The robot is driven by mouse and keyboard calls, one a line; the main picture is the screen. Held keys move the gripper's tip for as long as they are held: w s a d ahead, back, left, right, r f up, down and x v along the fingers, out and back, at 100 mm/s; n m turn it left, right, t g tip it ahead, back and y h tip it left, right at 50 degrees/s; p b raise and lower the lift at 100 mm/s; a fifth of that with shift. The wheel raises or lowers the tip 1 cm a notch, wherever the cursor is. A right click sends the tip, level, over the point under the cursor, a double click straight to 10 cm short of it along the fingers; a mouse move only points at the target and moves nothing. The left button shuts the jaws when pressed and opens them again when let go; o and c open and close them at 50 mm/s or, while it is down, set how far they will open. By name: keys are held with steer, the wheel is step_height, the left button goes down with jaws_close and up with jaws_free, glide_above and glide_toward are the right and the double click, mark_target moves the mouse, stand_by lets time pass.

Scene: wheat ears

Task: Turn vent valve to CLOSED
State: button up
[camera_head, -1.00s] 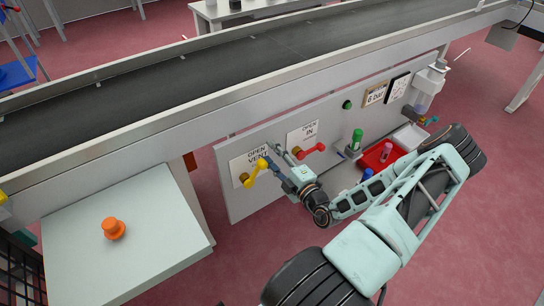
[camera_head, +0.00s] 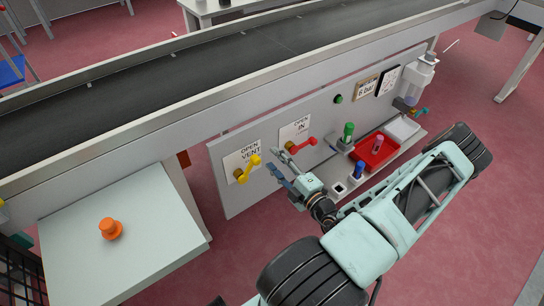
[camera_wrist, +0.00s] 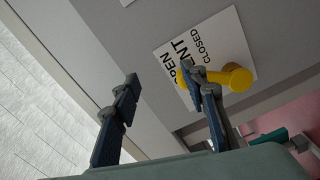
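The vent valve has a yellow handle (camera_head: 251,165) on the grey panel, in front of a white label (camera_head: 236,158) reading OPEN and VENT. In the head view the handle slants up and to the right. In the wrist view the yellow handle (camera_wrist: 238,77) partly covers the label (camera_wrist: 204,44), where CLOSED is also readable. My gripper (camera_head: 272,160) is just right of the handle and seems apart from it. In the wrist view my gripper (camera_wrist: 161,77) has its fingers wide apart with nothing between them. The right finger hides part of the handle.
A red valve handle (camera_head: 302,143) with its own label is close to the right. Further right are a green item (camera_head: 348,132), a blue item (camera_head: 358,170) and a red tray (camera_head: 364,163). A conveyor (camera_head: 200,78) runs above.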

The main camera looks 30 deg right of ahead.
steer(key=s+p, duration=0.1)
steer(key=s, duration=0.5)
steer(key=shift+s+d, duration=0.15)
steer(key=shift+s, duration=0.1)
stand_by(0.7)
